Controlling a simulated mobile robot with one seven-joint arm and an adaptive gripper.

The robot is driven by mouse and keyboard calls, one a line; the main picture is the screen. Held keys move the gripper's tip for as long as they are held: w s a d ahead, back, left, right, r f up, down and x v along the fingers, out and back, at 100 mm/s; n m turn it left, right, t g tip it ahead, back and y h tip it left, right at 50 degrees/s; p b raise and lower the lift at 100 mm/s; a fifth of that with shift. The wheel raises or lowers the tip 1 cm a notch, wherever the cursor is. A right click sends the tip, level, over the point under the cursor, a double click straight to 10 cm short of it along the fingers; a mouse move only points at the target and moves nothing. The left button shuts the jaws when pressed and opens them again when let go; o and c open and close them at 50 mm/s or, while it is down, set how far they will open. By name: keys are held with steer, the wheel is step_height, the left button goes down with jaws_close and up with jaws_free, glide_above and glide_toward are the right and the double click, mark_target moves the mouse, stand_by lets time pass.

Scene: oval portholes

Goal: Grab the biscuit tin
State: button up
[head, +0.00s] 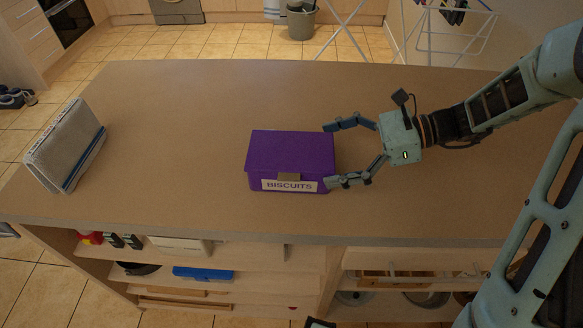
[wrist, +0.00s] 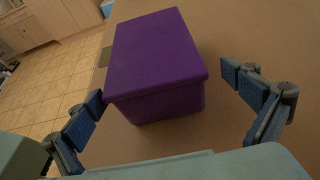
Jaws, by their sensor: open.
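The biscuit tin (head: 291,155) is a purple box with a closed lid and a "BISCUITS" label on its front, standing upright on the counter in the head view. My gripper (head: 336,154) is open at the tin's right end, one finger toward the far side and one by the front right corner. In the wrist view the tin (wrist: 157,62) lies ahead, between and beyond the spread fingers (wrist: 168,97). The left finger looks close to the tin's edge; I cannot tell whether it touches. The right finger is apart from the tin.
The wooden counter (head: 190,110) is clear around the tin. A grey upright object like a bag or file holder (head: 66,146) stands at the far left. Shelves (head: 180,270) with kitchen items lie below the front edge. A bin (head: 300,20) and a drying rack (head: 445,30) stand behind.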

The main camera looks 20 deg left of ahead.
mark_target(291, 164)
steer(key=x, duration=0.6)
steer(key=shift+s+a+f+b, duration=0.1)
steer(key=shift+s+a+b, duration=0.1)
steer(key=shift+s+b, duration=0.2)
steer(key=c, duration=1.4)
